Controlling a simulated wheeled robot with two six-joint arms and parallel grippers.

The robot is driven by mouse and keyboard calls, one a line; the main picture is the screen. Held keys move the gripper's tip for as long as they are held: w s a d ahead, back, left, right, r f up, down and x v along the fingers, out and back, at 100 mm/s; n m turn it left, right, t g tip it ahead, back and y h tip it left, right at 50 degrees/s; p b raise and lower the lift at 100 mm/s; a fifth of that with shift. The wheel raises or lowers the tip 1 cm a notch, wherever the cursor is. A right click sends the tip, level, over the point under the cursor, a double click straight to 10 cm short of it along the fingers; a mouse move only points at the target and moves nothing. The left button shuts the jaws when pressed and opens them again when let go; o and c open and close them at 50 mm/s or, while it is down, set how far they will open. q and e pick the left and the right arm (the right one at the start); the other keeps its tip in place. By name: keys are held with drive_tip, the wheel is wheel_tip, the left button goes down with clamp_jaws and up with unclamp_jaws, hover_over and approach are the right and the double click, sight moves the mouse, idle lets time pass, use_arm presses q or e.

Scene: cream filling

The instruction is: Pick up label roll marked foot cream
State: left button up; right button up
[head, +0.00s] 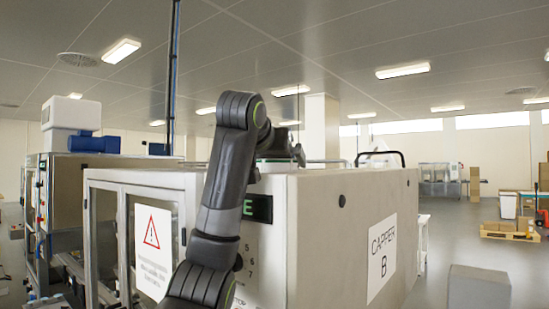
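No label roll marked foot cream shows in the head view. One of my dark grey arms rises from the bottom edge left of the middle and bends at a joint near the centre. A dark part of it shows behind that joint, in front of the machine's top, but I can make out no gripper fingers. Neither of my grippers is clearly in view.
A large machine (345,225) marked "CAPPER B" stands close in front, with a warning sign (152,250) on its door. Another machine (105,185) stands at the left. A grey box (478,288) is at lower right. Boxes on a pallet (510,233) stand farther right, beyond open floor.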

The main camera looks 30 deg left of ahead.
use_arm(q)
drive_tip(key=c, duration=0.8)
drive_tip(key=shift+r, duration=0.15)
